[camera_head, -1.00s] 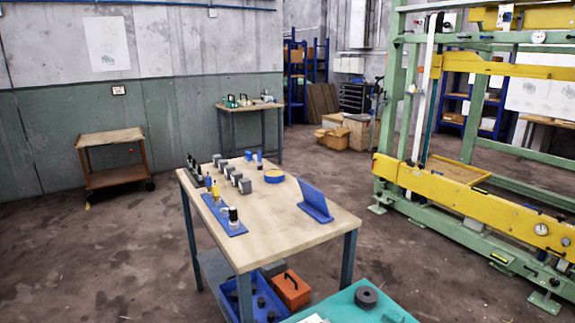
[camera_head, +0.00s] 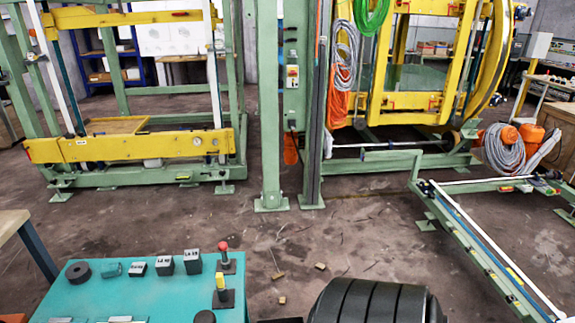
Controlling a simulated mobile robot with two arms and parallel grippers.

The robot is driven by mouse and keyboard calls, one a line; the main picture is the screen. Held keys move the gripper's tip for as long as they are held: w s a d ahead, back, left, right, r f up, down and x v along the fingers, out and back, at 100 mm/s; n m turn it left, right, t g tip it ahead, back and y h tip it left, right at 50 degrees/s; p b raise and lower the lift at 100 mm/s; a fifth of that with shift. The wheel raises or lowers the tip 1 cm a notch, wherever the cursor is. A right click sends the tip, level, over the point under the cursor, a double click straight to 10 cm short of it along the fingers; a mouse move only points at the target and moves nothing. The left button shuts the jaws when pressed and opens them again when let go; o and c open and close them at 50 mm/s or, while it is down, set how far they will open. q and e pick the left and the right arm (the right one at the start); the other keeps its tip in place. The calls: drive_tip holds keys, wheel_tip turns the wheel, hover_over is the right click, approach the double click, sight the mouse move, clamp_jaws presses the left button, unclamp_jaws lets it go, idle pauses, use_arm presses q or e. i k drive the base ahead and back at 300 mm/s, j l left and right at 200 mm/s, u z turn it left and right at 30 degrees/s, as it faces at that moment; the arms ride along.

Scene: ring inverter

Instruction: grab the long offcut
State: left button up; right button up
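Several small tan pieces that look like offcuts lie on the brown floor in front of the green column. One piece (camera_head: 320,266) is to the right, one (camera_head: 278,275) is left of it, and one (camera_head: 282,300) is nearer to me. They all look short and small. Thin strips or marks also show on the floor around them, too faint to tell apart. I cannot tell which, if any, is the long offcut. Neither of my grippers is in view.
A teal-topped bench (camera_head: 150,300) with labelled blocks, a black ring and red and yellow knobs stands at the lower left. The green column (camera_head: 270,120) and yellow-green frame (camera_head: 140,147) stand behind. A low green rail (camera_head: 490,250) lies right. Open floor lies between.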

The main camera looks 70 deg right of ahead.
sight(282, 275)
drive_tip(key=k+l+z, duration=0.15)
drive_tip(key=k+l, duration=0.5)
drive_tip(key=l+z, duration=0.1)
drive_tip(key=l, duration=0.75)
drive_tip(key=i+l, duration=0.1)
drive_tip(key=l, duration=0.8)
drive_tip(key=k+z, duration=0.05)
